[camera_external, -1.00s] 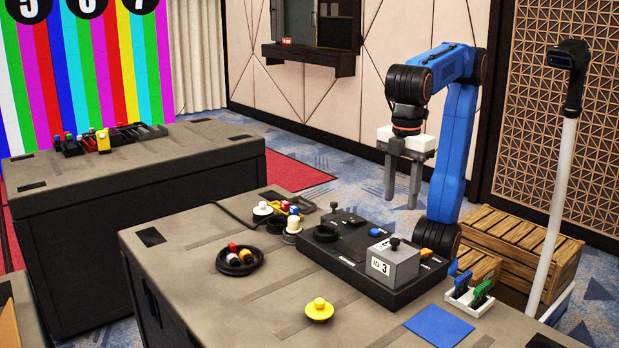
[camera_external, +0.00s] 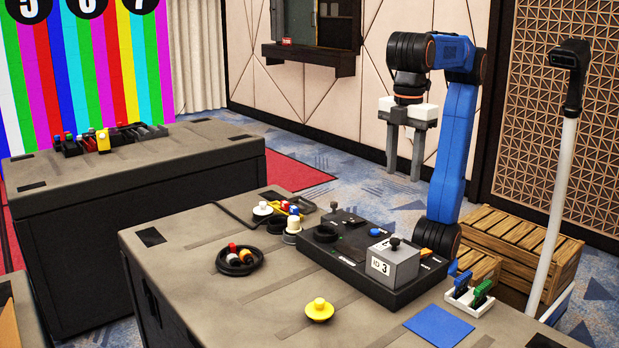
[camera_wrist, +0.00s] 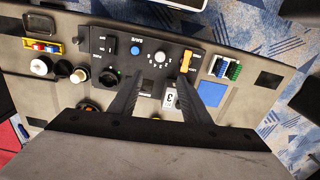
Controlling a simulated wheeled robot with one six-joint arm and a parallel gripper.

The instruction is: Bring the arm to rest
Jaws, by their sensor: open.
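My gripper (camera_external: 404,166) hangs from my blue and black arm in the external view, fingers pointing down. Its two grey fingers are apart with nothing between them.
Wooden crates (camera_external: 520,243) and a white pole (camera_external: 553,205) stand at the right. A second table (camera_external: 130,165) stands at the left.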

